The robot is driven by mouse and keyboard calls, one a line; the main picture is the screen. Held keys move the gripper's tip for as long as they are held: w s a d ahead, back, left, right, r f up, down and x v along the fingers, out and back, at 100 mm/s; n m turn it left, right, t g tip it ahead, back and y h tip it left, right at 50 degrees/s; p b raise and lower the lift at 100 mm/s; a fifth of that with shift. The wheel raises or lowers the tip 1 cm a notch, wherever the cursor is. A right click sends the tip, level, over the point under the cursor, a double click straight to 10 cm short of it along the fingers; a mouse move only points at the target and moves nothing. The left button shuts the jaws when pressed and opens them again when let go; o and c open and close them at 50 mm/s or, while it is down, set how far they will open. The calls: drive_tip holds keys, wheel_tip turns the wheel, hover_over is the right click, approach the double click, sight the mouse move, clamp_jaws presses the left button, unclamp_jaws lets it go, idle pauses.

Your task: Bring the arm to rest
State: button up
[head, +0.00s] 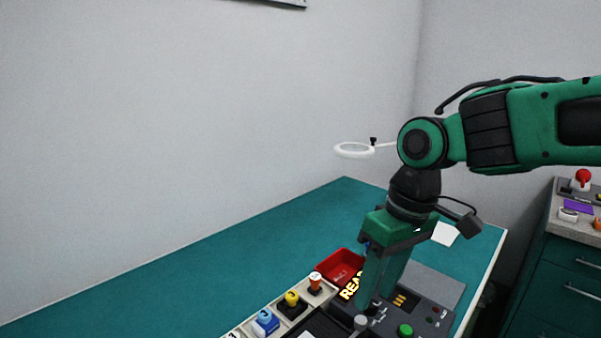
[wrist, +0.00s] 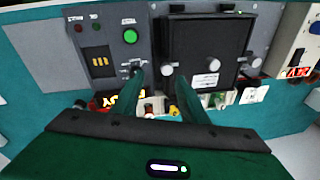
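My arm reaches in from the right in the head view and bends down at the wrist. My gripper (head: 372,300) points down over the grey control panel (head: 430,318) on the teal bench. In the wrist view my gripper (wrist: 160,78) shows two green fingers with a clear gap between the tips, and nothing is held there. The left fingertip is close to a small switch on the panel; I cannot tell whether it touches. The right fingertip is in front of the black door (wrist: 205,50). The fingertips are partly hidden in the head view.
A green button (head: 405,330) and a lit yellow display (head: 352,287) are near the gripper. A red tray (head: 340,265) and several coloured pieces in a pale holder lie to its left. A white ring lamp (head: 354,150) stands behind. The bench's left part is clear.

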drive_tip(key=d+m, duration=0.1)
drive_tip(key=d, duration=0.2)
drive_tip(key=d+f+m, duration=0.1)
drive_tip(key=d, duration=0.2)
drive_tip(key=d+m, duration=0.1)
drive_tip(key=d, duration=0.2)
drive_tip(key=shift+s+d+f+m, duration=0.2)
drive_tip(key=shift+d+f+m, duration=0.05)
drive_tip(key=shift+f+m, duration=0.1)
drive_tip(key=s+d+f+m+h, duration=0.1)
drive_tip(key=s+d+m, duration=0.3)
drive_tip(key=d, duration=0.5)
drive_tip(key=s+d+f+m, duration=0.4)
drive_tip(key=s+d+m, duration=0.1)
drive_tip(key=s+d, duration=0.4)
drive_tip(key=shift+d+f+h, duration=0.15)
drive_tip(key=shift+d+h, duration=0.1)
drive_tip(key=shift+h, duration=0.15)
drive_tip(key=shift+w+m, duration=0.1)
drive_tip(key=shift+m, duration=0.15)
drive_tip(key=shift+w+f, duration=0.25)
drive_tip(key=shift+w, duration=0.35)
drive_tip(key=shift+c, duration=1.1)
